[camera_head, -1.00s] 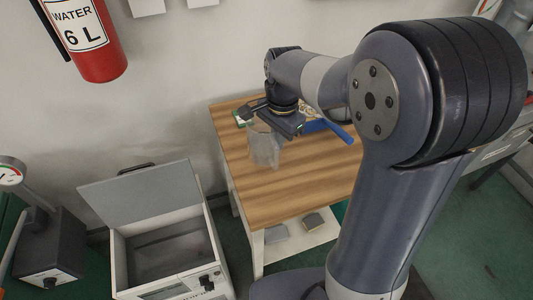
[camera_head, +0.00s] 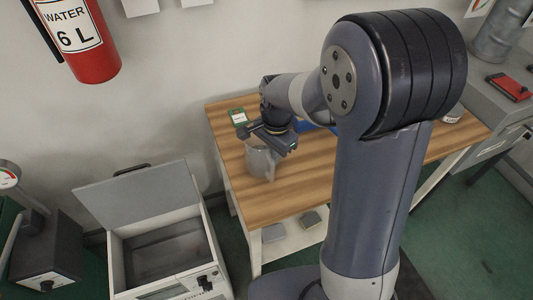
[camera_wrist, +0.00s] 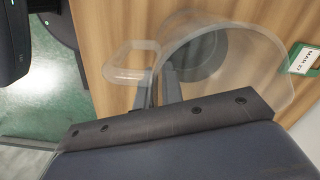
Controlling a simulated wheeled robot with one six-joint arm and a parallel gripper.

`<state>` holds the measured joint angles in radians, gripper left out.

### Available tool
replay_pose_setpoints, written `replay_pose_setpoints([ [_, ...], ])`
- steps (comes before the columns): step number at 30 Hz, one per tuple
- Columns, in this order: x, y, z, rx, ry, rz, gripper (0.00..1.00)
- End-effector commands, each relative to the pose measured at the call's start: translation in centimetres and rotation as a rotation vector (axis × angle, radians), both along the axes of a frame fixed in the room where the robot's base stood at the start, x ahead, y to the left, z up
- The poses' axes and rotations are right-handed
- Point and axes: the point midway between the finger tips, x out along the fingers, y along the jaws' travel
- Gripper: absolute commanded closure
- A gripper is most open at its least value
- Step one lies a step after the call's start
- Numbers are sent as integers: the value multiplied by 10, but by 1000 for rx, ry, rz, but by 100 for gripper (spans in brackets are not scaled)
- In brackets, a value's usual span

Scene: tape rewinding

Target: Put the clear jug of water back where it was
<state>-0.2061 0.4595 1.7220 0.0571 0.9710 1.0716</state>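The clear jug (camera_head: 260,163) is at the left part of the wooden table (camera_head: 310,172), upright or nearly so. I cannot tell whether its base touches the tabletop. My gripper (camera_head: 268,140) is at the jug's top, on its far side. In the wrist view the jug (camera_wrist: 262,62) shows from above, with its clear handle (camera_wrist: 122,62) on the left. My gripper's two fingers (camera_wrist: 158,88) are close together where the handle meets the wall, and appear shut on the jug there. The water level is not clear to see.
A green-and-white labelled item (camera_head: 238,117) lies behind the jug, near the table's back left corner. A blue object (camera_head: 315,126) is partly hidden behind my arm. An open-lidded box (camera_head: 165,250) stands left of the table. Bare tabletop lies in front and right of the jug.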

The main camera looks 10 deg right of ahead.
Motion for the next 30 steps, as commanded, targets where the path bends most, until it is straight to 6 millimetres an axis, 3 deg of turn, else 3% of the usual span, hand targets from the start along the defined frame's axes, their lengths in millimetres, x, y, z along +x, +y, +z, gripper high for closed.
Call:
replay_pose_setpoints([
  [6,0,0,0,0,0,0,76],
  [17,1,0,11,0,-2,0,76],
  [30,2,-2,100,1,-4,0,76],
])
